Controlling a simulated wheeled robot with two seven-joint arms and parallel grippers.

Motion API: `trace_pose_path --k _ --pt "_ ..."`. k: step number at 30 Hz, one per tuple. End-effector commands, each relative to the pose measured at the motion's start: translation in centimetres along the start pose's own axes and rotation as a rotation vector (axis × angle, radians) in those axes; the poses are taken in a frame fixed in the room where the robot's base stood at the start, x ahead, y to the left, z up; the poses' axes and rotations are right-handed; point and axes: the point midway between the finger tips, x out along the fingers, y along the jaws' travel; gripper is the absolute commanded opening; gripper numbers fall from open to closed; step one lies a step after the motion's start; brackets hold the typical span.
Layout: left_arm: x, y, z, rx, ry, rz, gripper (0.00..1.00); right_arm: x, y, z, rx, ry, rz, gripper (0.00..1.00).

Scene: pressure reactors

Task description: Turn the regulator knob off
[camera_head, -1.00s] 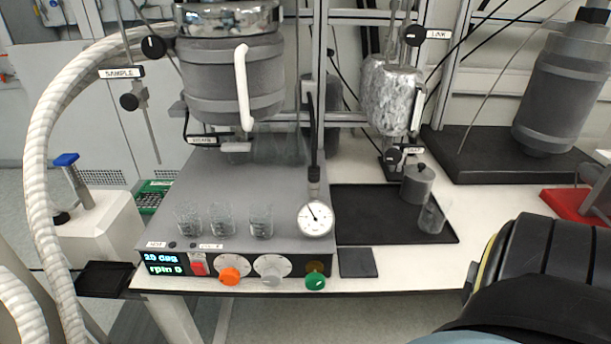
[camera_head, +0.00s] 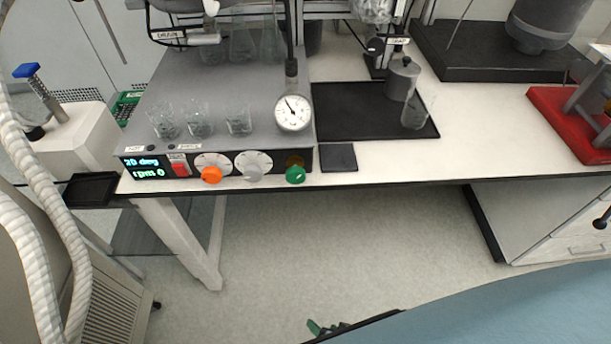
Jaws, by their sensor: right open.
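The reactor's control panel stands on the front left of the bench in the head view. Its front carries an orange knob (camera_head: 211,174), a grey knob (camera_head: 252,173) and a green knob (camera_head: 295,175). No readable label tells which one is the regulator knob. A pressure gauge (camera_head: 293,112) stands above the green knob. The display (camera_head: 147,167) reads 20 deg and rpm 0. The tip of what looks like my right gripper (camera_head: 325,328) shows small at the bottom edge, well below the knobs and apart from them. It is open. My left gripper is out of view.
Glass beakers (camera_head: 197,122) stand on the panel's top. A black tray (camera_head: 350,125) holds a grey canister (camera_head: 402,80) and a glass beaker (camera_head: 416,112). A red stand (camera_head: 565,115) is at the right. The floor before the bench is clear.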

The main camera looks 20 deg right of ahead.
Motion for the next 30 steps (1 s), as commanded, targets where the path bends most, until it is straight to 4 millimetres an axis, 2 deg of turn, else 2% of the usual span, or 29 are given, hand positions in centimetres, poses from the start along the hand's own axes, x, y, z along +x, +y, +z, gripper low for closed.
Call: trace_pose_path --k 1,3,6,9,13,15,18,23,30 --pt "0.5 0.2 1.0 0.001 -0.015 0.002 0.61 0.1 -4.9 -2.3 0.201 0.099 -0.122 0.61" --pt "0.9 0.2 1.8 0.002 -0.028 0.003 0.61 -0.9 -10.8 -5.8 0.503 0.209 -0.292 0.61" --pt "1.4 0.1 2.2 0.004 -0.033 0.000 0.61 -4.1 -17.5 -10.8 0.943 0.312 -0.541 0.61" --pt "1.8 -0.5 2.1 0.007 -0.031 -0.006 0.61 -8.0 -21.6 -14.9 1.350 0.356 -0.767 0.61" --pt "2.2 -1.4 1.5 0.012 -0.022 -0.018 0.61 -12.2 -24.0 -18.5 1.768 0.359 -0.988 0.61" --pt "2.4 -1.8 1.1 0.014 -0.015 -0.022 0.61 -13.7 -24.5 -19.6 1.925 0.352 -1.067 0.61" --pt "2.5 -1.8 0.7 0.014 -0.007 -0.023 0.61 -15.0 -24.8 -20.5 2.063 0.339 -1.134 0.61" --pt "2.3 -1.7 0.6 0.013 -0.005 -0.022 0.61 -15.1 -25.0 -21.6 2.123 0.334 -1.164 0.61" --pt "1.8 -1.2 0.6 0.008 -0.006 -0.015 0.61 -12.6 -25.6 -25.4 2.115 0.333 -1.165 0.61"
